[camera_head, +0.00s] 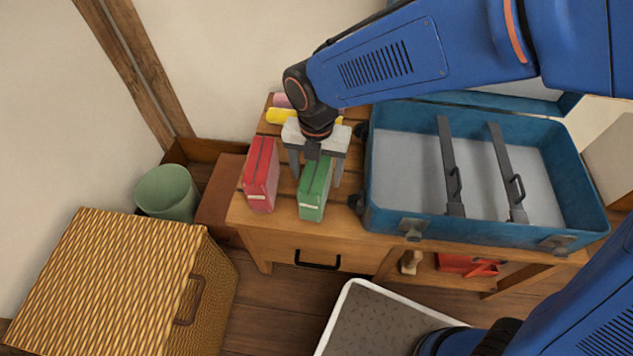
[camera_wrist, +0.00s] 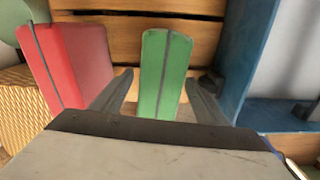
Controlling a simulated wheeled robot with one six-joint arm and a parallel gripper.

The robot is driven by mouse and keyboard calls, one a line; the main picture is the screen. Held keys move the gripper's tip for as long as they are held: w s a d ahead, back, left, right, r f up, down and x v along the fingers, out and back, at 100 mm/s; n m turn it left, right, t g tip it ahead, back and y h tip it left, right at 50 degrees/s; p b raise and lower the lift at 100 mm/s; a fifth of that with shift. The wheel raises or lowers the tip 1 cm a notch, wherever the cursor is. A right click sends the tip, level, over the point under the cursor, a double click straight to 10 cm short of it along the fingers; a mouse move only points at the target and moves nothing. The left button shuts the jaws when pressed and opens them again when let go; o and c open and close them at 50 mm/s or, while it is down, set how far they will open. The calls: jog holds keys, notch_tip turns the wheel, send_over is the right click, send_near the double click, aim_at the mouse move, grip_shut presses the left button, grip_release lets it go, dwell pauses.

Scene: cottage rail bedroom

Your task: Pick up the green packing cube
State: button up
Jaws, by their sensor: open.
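The green packing cube (camera_head: 313,191) stands upright on the wooden slatted bench, between a red packing cube and the blue suitcase. My gripper (camera_head: 315,178) is above it, pointing down, with its fingers open on either side of the cube. In the wrist view the green cube (camera_wrist: 163,75) sits between the two fingers (camera_wrist: 160,98), with a visible gap on each side. The lower part of the cube is hidden there by the gripper body.
The red packing cube (camera_head: 261,175) stands close on the left. The open blue suitcase (camera_head: 388,228) with dark straps is close on the right. A yellow roll (camera_head: 283,117) and a pink roll (camera_head: 283,100) lie behind. A wicker basket (camera_head: 110,285) and green bin (camera_head: 167,192) stand left of the bench (camera_head: 285,240).

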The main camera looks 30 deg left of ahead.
jog(key=shift+f, duration=1.05)
jog(key=c, duration=1.4)
jog(key=shift+r, duration=0.1)
